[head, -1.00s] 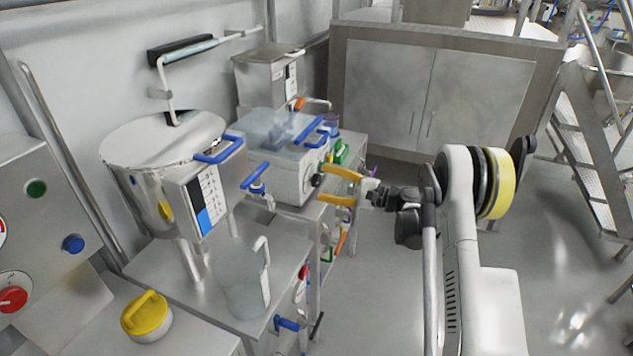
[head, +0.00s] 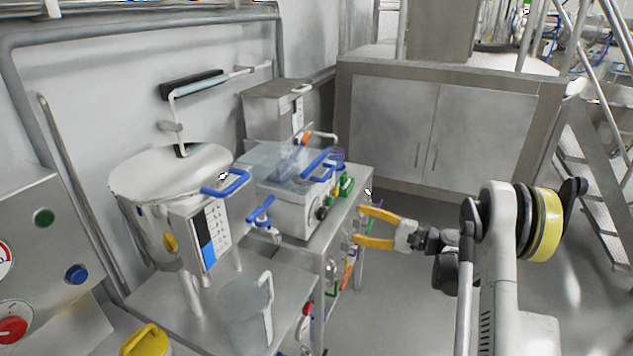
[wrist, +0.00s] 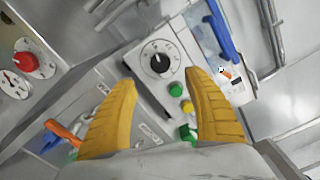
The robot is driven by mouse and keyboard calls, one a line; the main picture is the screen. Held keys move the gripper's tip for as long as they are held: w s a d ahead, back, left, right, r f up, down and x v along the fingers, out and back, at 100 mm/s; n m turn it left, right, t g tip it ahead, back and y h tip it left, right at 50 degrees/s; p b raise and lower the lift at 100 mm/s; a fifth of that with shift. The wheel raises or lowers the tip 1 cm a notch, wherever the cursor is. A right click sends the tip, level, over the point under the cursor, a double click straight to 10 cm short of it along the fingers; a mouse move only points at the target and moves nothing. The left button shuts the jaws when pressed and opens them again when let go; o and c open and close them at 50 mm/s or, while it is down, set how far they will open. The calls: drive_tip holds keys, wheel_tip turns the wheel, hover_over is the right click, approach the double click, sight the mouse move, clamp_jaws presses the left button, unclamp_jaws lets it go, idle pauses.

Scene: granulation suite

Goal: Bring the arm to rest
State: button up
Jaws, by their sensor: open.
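My gripper (head: 362,228) has yellow fingers, which are spread open with nothing between them. In the head view it is at the middle right, reaching left toward the steel bench that carries a boxy machine (head: 290,208) with a clear lid and blue handles. A gap shows between the fingertips and the machine. In the wrist view the gripper (wrist: 160,85) faces the machine's front, with a black dial (wrist: 159,57) and green and yellow buttons beyond the fingertips. My arm is stretched out from the lower right.
A steel vessel (head: 172,184) with a control panel stands left of the machine. A clear jug (head: 246,315) and a yellow-handled lid (head: 146,341) are in front. Steel cabinets (head: 432,125) are behind. Stairs (head: 605,175) stand at the right. Floor between bench and stairs is clear.

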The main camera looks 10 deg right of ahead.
drive_tip(key=s+a+r+n+g+h, duration=0.4)
drive_tip(key=s+a+r+h, duration=0.3)
drive_tip(key=s+a+r, duration=0.45)
drive_tip(key=s+d+f+n+h, duration=0.1)
drive_tip(key=s+n+h, duration=0.6)
drive_tip(key=s, duration=1.6)
drive_tip(key=shift+d+f+n+h, duration=0.25)
drive_tip(key=shift+d+n+h, duration=0.05)
drive_tip(key=shift+d+n, duration=0.2)
